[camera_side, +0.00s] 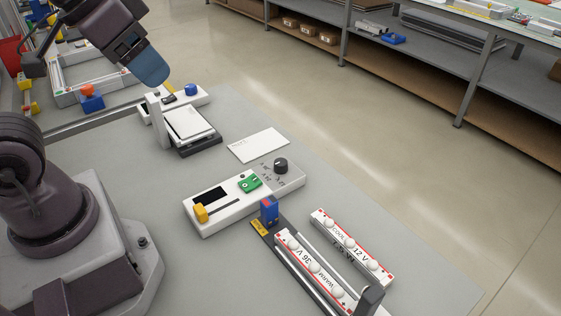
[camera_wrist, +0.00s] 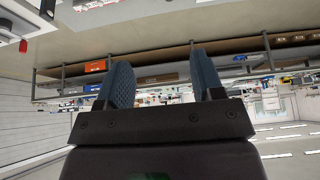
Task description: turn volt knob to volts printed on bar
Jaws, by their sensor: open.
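The volt knob (camera_side: 281,165) is black and round, on the right end of a white box (camera_side: 230,207) with dark printed marks around it. Its pointer setting is too small to read. One white bar (camera_side: 315,270) with round bulbs and a red edge sits in a dark rack; its print appears to read WARM and 36 V. A second such bar (camera_side: 351,247), apparently printed COOL and 12 V, lies on the table to its right. My gripper (camera_side: 152,72) is open and empty, high at the upper left, well away from the knob. Its two blue fingers stand apart in the wrist view (camera_wrist: 161,70).
A white card (camera_side: 258,145) lies behind the box. A device with a tilted plate (camera_side: 190,124) stands beneath my gripper.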

